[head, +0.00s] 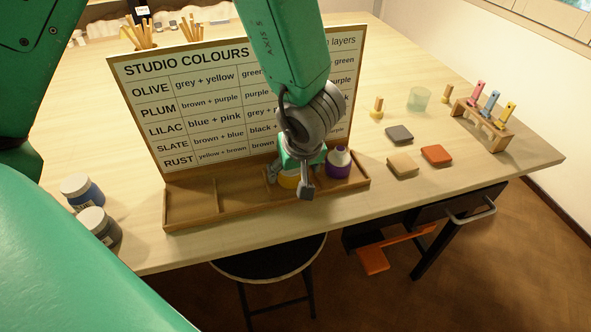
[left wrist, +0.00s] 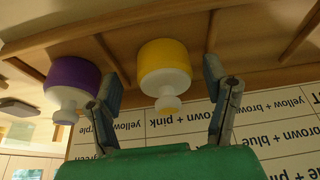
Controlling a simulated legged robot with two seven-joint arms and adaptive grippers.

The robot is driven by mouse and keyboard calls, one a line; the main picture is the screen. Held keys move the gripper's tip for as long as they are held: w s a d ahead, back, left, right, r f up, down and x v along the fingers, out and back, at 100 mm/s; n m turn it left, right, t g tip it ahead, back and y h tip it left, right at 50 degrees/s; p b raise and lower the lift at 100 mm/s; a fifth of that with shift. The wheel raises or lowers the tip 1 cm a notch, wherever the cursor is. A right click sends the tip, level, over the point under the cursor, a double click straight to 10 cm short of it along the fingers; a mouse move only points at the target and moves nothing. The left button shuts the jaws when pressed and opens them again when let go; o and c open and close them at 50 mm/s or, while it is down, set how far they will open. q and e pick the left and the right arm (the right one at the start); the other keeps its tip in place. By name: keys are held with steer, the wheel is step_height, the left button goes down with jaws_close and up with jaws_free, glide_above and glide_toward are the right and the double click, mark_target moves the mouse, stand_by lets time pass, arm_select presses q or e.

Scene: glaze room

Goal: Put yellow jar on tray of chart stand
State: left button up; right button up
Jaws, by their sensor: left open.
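The yellow jar (head: 289,181) has a white neck and a yellow cap in the left wrist view (left wrist: 165,66). It stands in a compartment of the wooden tray (head: 190,206) at the foot of the chart stand (head: 180,62), its base apparently on the tray floor. My left gripper (head: 290,184) is around the jar from above. In the left wrist view its two fingers (left wrist: 164,80) are spread on either side of the jar, with gaps showing. In the head view the gripper hides most of the jar. My right gripper is not in view.
A purple jar (head: 339,163) stands in the tray just right of the yellow one. Blue (head: 82,192) and dark grey (head: 100,228) jars stand left of the tray. Tiles (head: 436,155), a glass (head: 418,99) and a small rack (head: 482,126) are at right. A stool (head: 268,262) is below.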

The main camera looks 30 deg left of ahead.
arm_select(q)
steer(key=p+v, duration=0.3)
steer(key=v, duration=0.7)
steer(key=shift+r, duration=0.35)
steer(key=shift+s, duration=0.1)
